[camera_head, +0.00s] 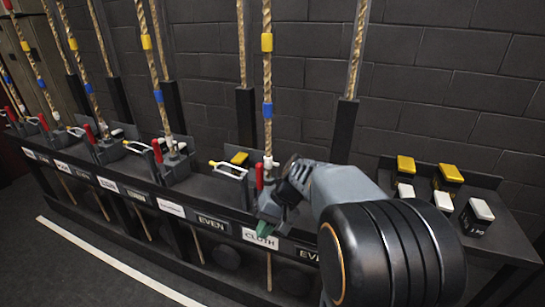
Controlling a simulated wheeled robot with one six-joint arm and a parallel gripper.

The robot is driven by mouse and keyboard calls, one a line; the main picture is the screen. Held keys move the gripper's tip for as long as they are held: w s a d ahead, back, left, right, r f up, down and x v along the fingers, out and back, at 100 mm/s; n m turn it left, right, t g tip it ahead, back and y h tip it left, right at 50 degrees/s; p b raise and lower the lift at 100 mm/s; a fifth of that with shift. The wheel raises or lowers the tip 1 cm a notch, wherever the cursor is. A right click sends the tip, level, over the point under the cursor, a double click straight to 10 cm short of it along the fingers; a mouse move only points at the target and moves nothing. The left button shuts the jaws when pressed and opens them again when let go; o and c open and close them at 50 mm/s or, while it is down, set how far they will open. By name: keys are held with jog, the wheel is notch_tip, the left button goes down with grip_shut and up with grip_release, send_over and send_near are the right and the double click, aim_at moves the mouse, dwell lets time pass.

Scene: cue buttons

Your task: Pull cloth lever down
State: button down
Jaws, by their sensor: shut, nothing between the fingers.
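The white label reading CLOTH (255,237) is on the front of the long dark rail, right of centre. Above it a lever with a red handle (259,177) stands upright beside a rope, partly hidden by my arm. My gripper (267,222) is shut and empty, in front of the rail just below that red handle and overlapping the label's upper edge. A small green part shows at its tip. I cannot tell whether it touches the lever.
More rope stations with red-handled levers (157,151) run to the left. Yellow buttons (449,173) and white buttons (482,209) stand on the right. A dark block wall (470,70) is behind; open floor lies front left.

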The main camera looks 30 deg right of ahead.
jog(key=w+d+r+m+t+y+p, duration=0.1)
jog(key=w+d+r+t+y, duration=0.3)
jog(key=d, duration=0.6)
jog(key=w+d+r+m+t+y+p, duration=0.1)
jog(key=w+d+r+t+y+p, duration=0.2)
jog(key=d, duration=0.8)
notch_tip(320, 180, up, 2)
jog(key=shift+w+d+r+t+y+p, duration=0.15)
jog(key=shift+w+t+y+p, duration=0.25)
jog(key=shift+w+t+y, duration=0.45)
jog(key=shift+w+y, duration=0.15)
jog(key=shift+y, duration=0.1)
send_over(260, 186)
jog(key=d, duration=0.6)
jog(key=shift+w+a+b, duration=0.2)
jog(key=shift+w+b, duration=0.25)
jog(key=shift+s+a, duration=0.15)
jog(key=shift+a, duration=0.45)
jog(key=shift+a, duration=0.1)
